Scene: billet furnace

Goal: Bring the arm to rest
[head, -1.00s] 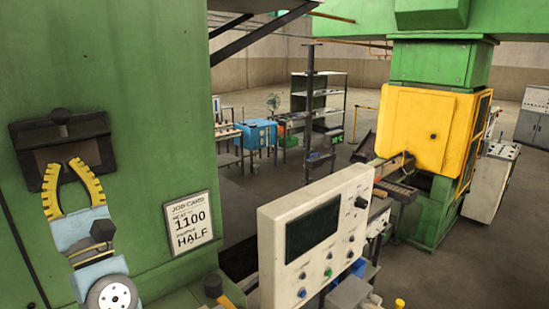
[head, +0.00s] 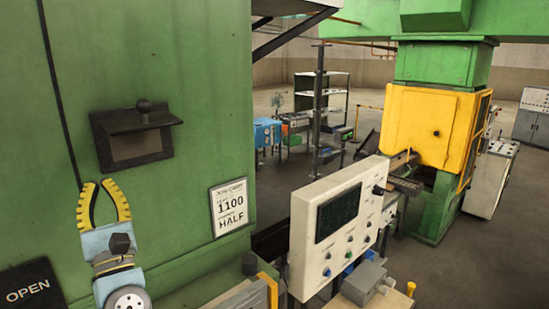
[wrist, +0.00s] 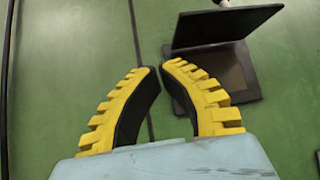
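My gripper (head: 99,184) is empty in the head view, in front of the green furnace wall (head: 190,60). Its yellow-ribbed fingers point up, below and to the left of a dark hatch (head: 135,148). The hatch's black flap (wrist: 225,25) stands out from the wall beyond the right finger. Most of my arm is out of frame.
A job card (head: 229,207) reads 1100 and HALF. A white control panel (head: 340,225) stands right of the wall. A yellow-cased machine (head: 420,125) is further back. A black OPEN sign (head: 28,290) is at lower left. Shelving (head: 320,105) stands behind.

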